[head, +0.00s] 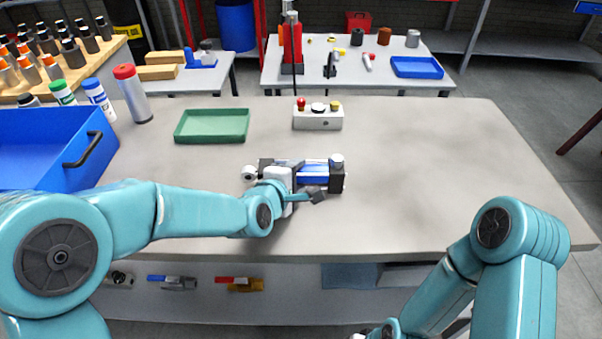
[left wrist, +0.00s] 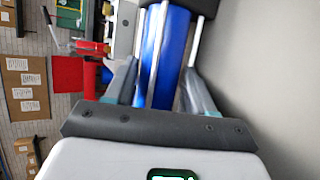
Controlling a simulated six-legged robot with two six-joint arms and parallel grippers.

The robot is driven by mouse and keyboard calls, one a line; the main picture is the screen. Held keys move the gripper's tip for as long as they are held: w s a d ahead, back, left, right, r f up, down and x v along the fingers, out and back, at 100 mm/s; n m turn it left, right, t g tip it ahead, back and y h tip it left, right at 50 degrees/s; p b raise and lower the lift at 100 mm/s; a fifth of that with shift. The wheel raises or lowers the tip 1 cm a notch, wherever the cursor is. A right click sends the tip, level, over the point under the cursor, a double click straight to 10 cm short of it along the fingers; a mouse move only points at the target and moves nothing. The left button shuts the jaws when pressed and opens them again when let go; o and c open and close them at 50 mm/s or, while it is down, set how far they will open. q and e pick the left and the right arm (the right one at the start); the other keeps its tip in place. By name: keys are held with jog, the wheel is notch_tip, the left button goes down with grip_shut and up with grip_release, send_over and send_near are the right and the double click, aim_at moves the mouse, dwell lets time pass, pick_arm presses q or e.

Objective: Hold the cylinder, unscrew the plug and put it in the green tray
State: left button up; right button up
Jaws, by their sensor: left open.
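The cylinder (head: 315,173) has a blue barrel, dark end blocks and thin rods, and lies on its side near the middle of the bench. A grey round plug (head: 337,160) sits on top of its right end block. My left gripper (head: 308,190) is at the near side of the cylinder. In the left wrist view, the open fingers stand on either side of the blue barrel (left wrist: 167,55); whether they touch it I cannot tell. The green tray (head: 212,126) is empty, at the back left.
A blue bin (head: 60,190) with a dark handle is at the left. Bottles (head: 132,95) stand behind it. A control box (head: 317,118) with buttons is behind the cylinder. The bench's right side is clear. Fittings lie on a lower shelf.

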pick_arm(q)
grip_shut()
jog(key=shift+w+r, duration=0.15)
jog(key=shift+r, duration=0.05)
jog(key=shift+r, duration=0.1)
